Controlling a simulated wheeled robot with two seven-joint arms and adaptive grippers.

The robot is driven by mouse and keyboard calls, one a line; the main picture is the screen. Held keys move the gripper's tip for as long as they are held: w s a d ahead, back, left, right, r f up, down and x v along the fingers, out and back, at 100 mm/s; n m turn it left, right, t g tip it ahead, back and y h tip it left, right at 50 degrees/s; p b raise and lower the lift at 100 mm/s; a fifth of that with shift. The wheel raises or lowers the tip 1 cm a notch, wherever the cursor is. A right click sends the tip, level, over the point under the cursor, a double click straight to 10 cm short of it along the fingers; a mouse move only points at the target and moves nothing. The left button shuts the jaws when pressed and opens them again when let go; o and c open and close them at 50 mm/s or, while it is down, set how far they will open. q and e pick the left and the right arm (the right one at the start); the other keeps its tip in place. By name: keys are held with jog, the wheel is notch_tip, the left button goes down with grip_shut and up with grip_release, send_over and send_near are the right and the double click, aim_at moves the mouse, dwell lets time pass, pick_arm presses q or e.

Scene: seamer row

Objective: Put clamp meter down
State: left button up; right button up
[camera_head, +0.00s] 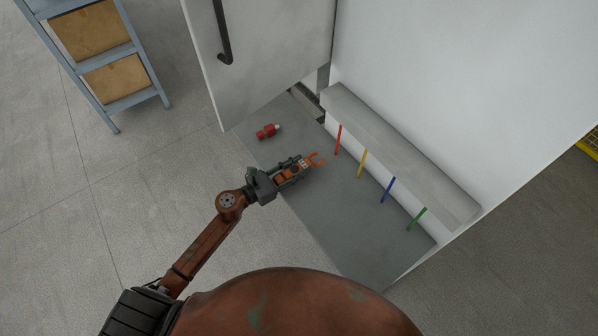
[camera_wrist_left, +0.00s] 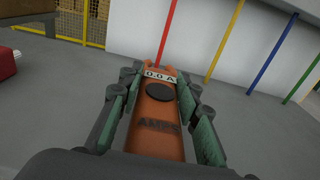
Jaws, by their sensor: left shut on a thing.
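The clamp meter (camera_head: 300,170) is orange with a forked jaw end, and my left gripper (camera_head: 289,169) is shut on its body. In the left wrist view the orange meter (camera_wrist_left: 160,115) lies between the two green-padded fingers (camera_wrist_left: 160,110). It shows a "0.0 A" display, a dark round dial and dark lettering. Its jaws point toward the red rod. The meter is over the grey surface (camera_head: 310,215); whether it touches that surface I cannot tell. My right gripper is not in view.
Red (camera_head: 338,140), yellow (camera_head: 362,163), blue (camera_head: 387,189) and green (camera_head: 416,219) rods stand along a grey ledge (camera_head: 400,150). A red object (camera_head: 267,131) lies near the open white door (camera_head: 265,60). A blue rack with boxes (camera_head: 95,50) stands at upper left. Bare grey surface lies below the rods.

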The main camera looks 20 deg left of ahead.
pick_arm(q)
jog(key=shift+f, duration=1.2)
jog(key=shift+s, duration=0.1)
jog(key=shift+f+b, duration=0.2)
jog(key=shift+b, duration=0.15)
jog(key=o, duration=1.3)
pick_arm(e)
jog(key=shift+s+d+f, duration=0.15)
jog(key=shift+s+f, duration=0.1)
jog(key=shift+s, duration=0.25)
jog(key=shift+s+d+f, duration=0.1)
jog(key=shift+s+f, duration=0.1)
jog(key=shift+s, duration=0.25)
pick_arm(q)
jog(key=shift+o, duration=0.2)
jog(key=shift+r, duration=0.1)
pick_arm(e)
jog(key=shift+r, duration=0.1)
